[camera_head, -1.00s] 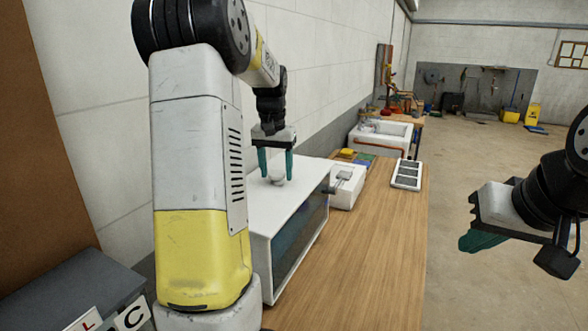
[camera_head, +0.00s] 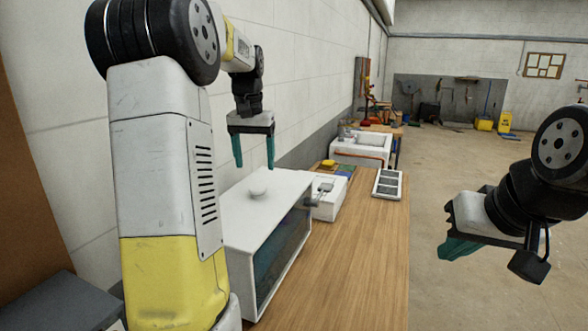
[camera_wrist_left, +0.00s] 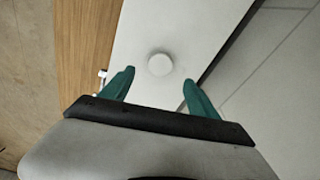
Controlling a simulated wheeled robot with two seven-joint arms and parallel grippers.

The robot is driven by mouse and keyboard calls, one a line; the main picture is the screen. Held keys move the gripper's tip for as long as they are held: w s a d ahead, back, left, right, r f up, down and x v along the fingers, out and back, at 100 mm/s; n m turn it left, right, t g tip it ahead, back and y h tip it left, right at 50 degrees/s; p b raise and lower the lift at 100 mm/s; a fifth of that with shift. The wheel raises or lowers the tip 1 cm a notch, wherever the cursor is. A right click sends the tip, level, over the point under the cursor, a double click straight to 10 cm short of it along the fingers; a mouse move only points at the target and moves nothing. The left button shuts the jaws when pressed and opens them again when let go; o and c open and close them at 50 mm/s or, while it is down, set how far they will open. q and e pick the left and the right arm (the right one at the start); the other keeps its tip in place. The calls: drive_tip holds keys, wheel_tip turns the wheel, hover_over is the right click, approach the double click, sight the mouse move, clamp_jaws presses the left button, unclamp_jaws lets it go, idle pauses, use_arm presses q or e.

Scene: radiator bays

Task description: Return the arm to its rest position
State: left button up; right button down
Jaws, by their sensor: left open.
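My left gripper (camera_head: 254,150) is open and empty, its green fingers pointing down above a white cabinet (camera_head: 262,215). A small round white knob-like object (camera_head: 258,189) sits on the cabinet top, below the fingers and apart from them. In the left wrist view the round object (camera_wrist_left: 160,64) lies between and beyond the two open fingertips (camera_wrist_left: 158,80). My right gripper (camera_head: 462,246) hangs over the floor at the right; its green fingers are seen edge-on, so their gap cannot be judged.
A wooden bench (camera_head: 350,255) runs beside the cabinet, with a white box (camera_head: 327,202) and a tray with dark panels (camera_head: 388,184) on it. A white sink (camera_head: 362,149) stands farther back. The wall is close at the left; open floor (camera_head: 440,180) lies right.

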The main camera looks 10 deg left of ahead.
use_arm(q)
drive_tip(key=s+d+t, duration=0.1)
drive_tip(key=s+d, duration=0.3)
drive_tip(key=s, duration=0.4)
drive_tip(key=s+d+f+t+h, duration=0.1)
drive_tip(key=s+d+t, duration=0.1)
drive_tip(key=s+d, duration=0.3)
drive_tip(key=s+d+f+m+t+h, duration=0.1)
drive_tip(key=s+d, duration=0.3)
drive_tip(key=s, duration=0.7)
drive_tip(key=shift+d+f+t, duration=0.15)
drive_tip(key=shift+d+t, duration=0.2)
drive_tip(key=shift+t, duration=0.05)
